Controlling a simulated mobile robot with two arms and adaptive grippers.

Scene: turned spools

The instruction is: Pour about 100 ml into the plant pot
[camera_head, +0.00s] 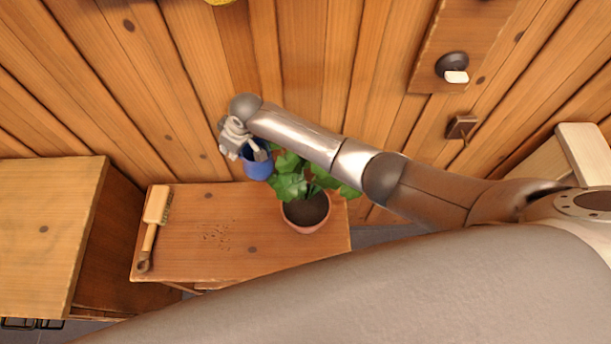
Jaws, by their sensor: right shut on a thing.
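The plant pot (308,226) is terracotta with dark soil, and its green leaves (291,186) spread up and to the left. It stands upright on a wooden bench at the bench's right end. My right gripper (248,149) is shut on a blue container (257,169), held to the upper left of the plant at the bench's back edge. The gripper covers the container's upper part, so its opening and contents are hidden. I cannot tell whether it is tilted. My left gripper is not in view.
A brush (154,222) lies at the left end of the bench (205,262), with dark crumbs near the middle. A wooden cabinet (45,220) stands at the left. A plank wall with a hook board (462,40) rises behind. My own arm crosses above the plant.

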